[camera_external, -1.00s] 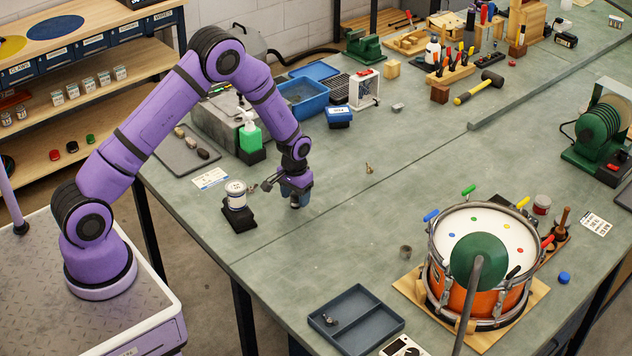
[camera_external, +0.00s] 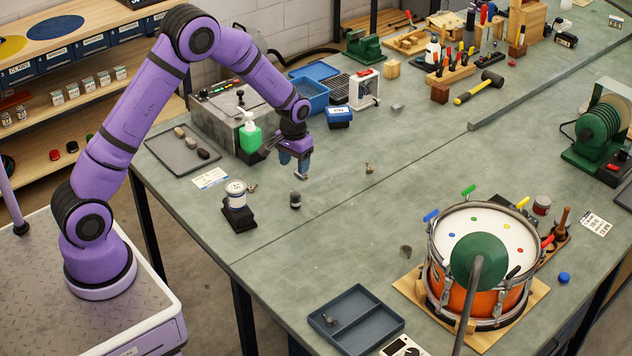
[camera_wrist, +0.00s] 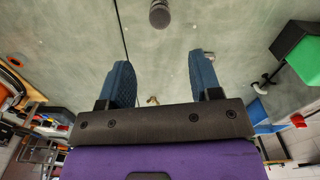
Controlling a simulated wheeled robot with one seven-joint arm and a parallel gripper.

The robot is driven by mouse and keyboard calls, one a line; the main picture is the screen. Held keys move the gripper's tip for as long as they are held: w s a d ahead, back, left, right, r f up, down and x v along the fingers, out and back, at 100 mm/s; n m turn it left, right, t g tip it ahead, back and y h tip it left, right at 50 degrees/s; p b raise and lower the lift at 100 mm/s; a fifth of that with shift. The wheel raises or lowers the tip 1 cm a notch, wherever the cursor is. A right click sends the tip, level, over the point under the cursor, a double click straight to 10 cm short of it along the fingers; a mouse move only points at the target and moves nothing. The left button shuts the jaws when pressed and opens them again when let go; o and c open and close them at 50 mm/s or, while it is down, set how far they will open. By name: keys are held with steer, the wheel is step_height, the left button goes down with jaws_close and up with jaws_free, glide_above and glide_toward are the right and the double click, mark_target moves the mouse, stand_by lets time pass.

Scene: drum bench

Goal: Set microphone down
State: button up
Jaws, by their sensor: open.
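A small dark microphone (camera_external: 295,200) stands on the grey-green bench, to the right of the white jar on its black stand. It looks upright, though it is small in the external view. The wrist view shows its dark rounded head (camera_wrist: 159,14) at the top, beyond the fingertips. My gripper (camera_external: 301,172) is above the bench, up and slightly right of the microphone in the external view. In the wrist view its two blue fingers (camera_wrist: 164,75) are spread apart with nothing between them. The gripper does not touch the microphone.
A white jar (camera_external: 236,194) on a black stand is left of the microphone. A green bottle (camera_external: 249,136) and a grey machine box (camera_external: 215,118) stand behind. A drum (camera_external: 466,296) and a divided tray (camera_external: 356,320) are at the front right. The bench between is mostly clear.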

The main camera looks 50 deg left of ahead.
steer(key=s+r+t, duration=0.1)
steer(key=s+r, duration=0.4)
steer(key=r, duration=0.3)
steer(key=s+r+m+t, duration=0.1)
steer(key=s+r, duration=0.4)
steer(key=r, duration=0.4)
steer(key=s+r+t, duration=0.1)
steer(key=s+r, duration=0.5)
steer(key=r, duration=0.2)
steer(key=s+r+t, duration=0.1)
steer(key=s+r, duration=0.2)
steer(key=s, duration=0.9)
steer(key=s+r+m+t, duration=0.1)
steer(key=s+r, duration=0.2)
steer(key=s, duration=1)
steer(key=shift+a+r, duration=0.25)
steer(key=shift+a, duration=0.05)
